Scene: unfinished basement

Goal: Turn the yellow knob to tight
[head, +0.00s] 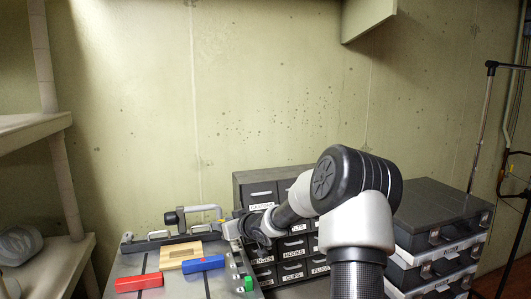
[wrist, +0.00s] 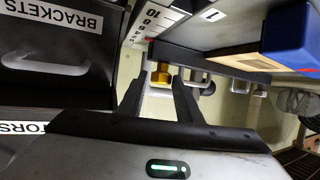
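The yellow knob (wrist: 161,75) shows in the wrist view, at the end of a clamp-like metal fixture. In the head view a small yellow part (head: 221,221) shows beside my gripper, at the right end of the fixture (head: 180,217). My gripper (wrist: 160,78) is open, with one finger on each side of the knob in the wrist view. I see gaps between knob and fingers; how deep the knob sits between them is hard to tell. In the head view my gripper (head: 232,229) is small and partly hidden by my wrist.
A wooden block (head: 182,255), blue block (head: 203,263), red block (head: 139,283) and green piece (head: 247,284) are on the metal bench (head: 185,288). A dark drawer cabinet (head: 292,247) stands close behind my forearm. Stacked cases (head: 437,240) are at right.

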